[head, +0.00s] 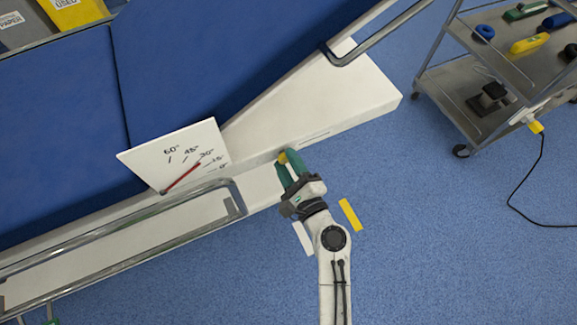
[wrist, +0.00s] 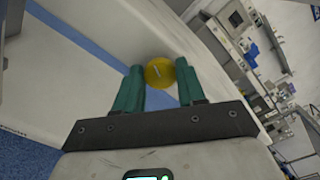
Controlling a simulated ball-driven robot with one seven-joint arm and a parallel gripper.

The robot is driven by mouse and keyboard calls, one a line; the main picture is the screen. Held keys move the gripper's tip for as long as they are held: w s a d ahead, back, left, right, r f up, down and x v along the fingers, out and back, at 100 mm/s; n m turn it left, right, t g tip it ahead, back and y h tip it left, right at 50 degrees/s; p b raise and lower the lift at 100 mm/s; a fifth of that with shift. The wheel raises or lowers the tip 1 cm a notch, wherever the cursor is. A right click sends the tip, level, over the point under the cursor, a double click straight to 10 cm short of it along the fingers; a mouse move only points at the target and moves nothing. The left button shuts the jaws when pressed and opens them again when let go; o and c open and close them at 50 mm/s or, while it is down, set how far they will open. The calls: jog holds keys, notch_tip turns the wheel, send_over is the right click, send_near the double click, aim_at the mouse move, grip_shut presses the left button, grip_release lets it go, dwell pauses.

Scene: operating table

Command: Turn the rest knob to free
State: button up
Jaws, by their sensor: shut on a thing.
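The yellow round rest knob (wrist: 160,73) sits on the side of the white table frame (head: 340,95). Its face shows a short pale mark, slightly tilted in the wrist view. My gripper (head: 287,162) has its green fingers on either side of the knob and is shut on it; the fingers also show in the wrist view (wrist: 160,80). Any lettering around the knob is not readable.
A white angle plate (head: 145,157) with a red pointer (head: 182,178), aimed near 30°, stands left of my gripper. A metal side rail (head: 130,233) runs at lower left. Blue padding (head: 200,60) lies behind. A trolley (head: 455,85) stands at upper right; blue floor is clear between.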

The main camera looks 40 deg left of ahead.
jog(key=n+b, duration=0.3)
jog(key=n, duration=0.1)
jog(key=shift+f+n, duration=0.15)
jog(key=shift+n, duration=0.25)
dwell(0.4)
jog(key=o, duration=1.1)
jog(key=shift+c, duration=0.2)
jog(key=v, duration=1)
jog(key=shift+s+d, duration=0.2)
jog(key=shift+d, duration=0.15)
